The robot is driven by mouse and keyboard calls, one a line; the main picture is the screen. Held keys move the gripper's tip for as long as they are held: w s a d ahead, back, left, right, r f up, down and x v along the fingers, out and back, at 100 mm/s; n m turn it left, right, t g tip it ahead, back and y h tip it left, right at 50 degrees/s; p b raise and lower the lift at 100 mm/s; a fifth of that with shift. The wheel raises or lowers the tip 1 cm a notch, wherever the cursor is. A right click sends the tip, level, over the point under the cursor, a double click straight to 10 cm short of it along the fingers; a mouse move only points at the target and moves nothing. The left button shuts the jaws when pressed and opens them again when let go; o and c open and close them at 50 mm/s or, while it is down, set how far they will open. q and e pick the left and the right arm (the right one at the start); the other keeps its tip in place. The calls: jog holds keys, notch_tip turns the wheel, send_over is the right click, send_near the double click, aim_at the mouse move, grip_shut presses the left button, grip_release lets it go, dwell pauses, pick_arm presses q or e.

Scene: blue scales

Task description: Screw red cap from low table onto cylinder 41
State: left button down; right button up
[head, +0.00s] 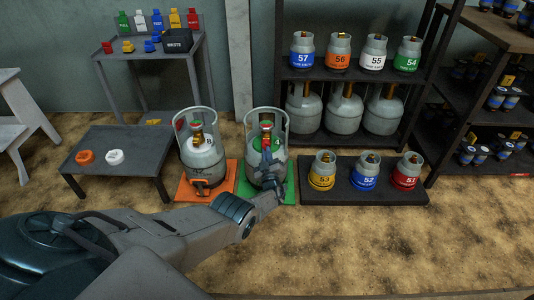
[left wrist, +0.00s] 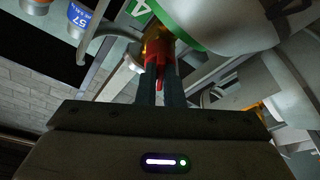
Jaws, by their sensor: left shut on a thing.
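Cylinder 41 (head: 254,174) is the grey gas cylinder with a green band, standing upright on a green mat; only a "4" reads on its band in the left wrist view (left wrist: 200,14). My right gripper is not in view.
The low table (head: 120,136) holds an orange cap (head: 86,157) and a white cap (head: 115,157). Another cylinder (head: 205,160) stands on an orange mat close left. Cylinders 53, 52 and 51 stand on a dark platform (head: 342,193) at right. Sandy floor in front is clear.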

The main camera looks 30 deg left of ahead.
pick_arm(q)
jog(key=c, duration=1.5)
grip_release()
jog(key=shift+p+v, duration=2.65)
jog(key=shift+v, duration=2.75)
